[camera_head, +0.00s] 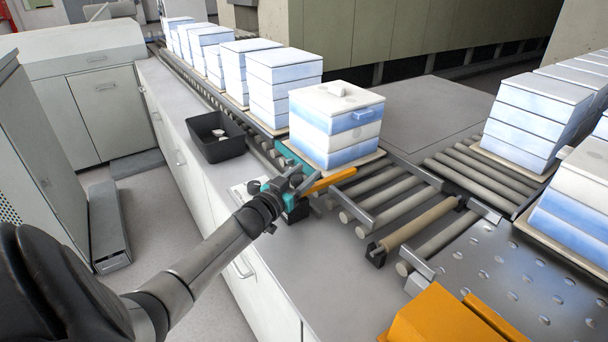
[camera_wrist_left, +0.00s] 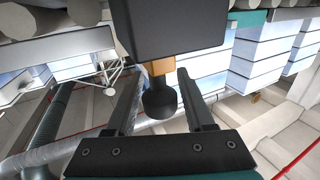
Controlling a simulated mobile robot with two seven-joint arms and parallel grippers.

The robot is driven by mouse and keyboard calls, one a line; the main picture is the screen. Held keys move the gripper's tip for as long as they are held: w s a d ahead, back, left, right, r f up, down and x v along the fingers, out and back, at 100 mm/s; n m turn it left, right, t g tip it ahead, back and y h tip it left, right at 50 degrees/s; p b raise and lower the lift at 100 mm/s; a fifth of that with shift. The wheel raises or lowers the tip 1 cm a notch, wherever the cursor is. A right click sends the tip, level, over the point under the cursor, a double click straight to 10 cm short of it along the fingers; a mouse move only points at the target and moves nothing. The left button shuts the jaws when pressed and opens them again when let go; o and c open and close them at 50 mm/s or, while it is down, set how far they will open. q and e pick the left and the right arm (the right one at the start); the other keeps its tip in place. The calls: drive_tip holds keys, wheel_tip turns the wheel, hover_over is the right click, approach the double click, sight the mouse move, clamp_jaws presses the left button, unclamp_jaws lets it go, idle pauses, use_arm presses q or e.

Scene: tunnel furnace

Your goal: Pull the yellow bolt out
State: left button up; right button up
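The yellow bolt (camera_head: 330,181) is an orange-yellow bar in the head view, at the near edge of the roller line beside the stacked blue-and-white boxes. In the left wrist view a short orange part of it (camera_wrist_left: 160,66) shows under a dark block, with a round black knob (camera_wrist_left: 160,101) at its end. My left gripper (camera_head: 300,186) is at the bolt's near end. In the left wrist view its two dark fingers (camera_wrist_left: 157,80) stand apart on either side of the knob, with gaps visible. The dark block hides the rest of the bolt. My right gripper is not in view.
A stack of boxes (camera_head: 336,121) stands on a tray just behind the bolt. A black bin (camera_head: 216,139) sits on the counter to the left. Rollers (camera_head: 390,193) run to the right. An orange block (camera_head: 440,318) is at the bottom right.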

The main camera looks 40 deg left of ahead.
use_arm(q)
clamp_jaws()
idle(1.1)
